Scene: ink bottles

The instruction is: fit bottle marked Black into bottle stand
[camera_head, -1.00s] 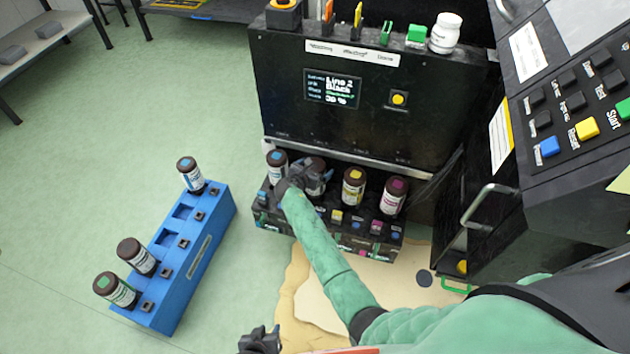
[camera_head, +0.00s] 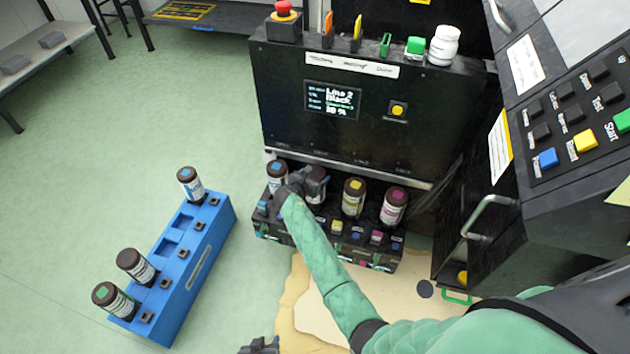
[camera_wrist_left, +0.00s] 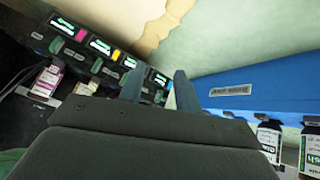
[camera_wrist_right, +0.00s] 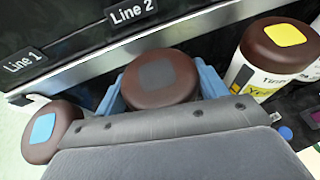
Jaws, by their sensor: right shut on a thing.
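The bottle marked Black (camera_head: 317,185) has a brown cap with a dark grey square (camera_wrist_right: 157,73). My right gripper (camera_head: 306,182) is shut around it, with blue-grey fingers on both sides of the cap in the right wrist view (camera_wrist_right: 160,88). The bottle is upright in the row at the black stand (camera_head: 300,228), between the cyan-marked and yellow-marked bottles, below the "Line 2" label. Its base is hidden, so I cannot tell if it is fully seated. My left gripper (camera_head: 260,346) is open and empty at the bottom edge; its fingers show in the left wrist view (camera_wrist_left: 158,88).
Cyan (camera_head: 277,176), yellow (camera_head: 353,198) and magenta (camera_head: 394,206) bottles stand in the row. A blue rack (camera_head: 185,265) on the left holds 3 bottles and has empty slots. The black machine (camera_head: 360,110) rises behind; a cabinet with a handle (camera_head: 487,212) is at right.

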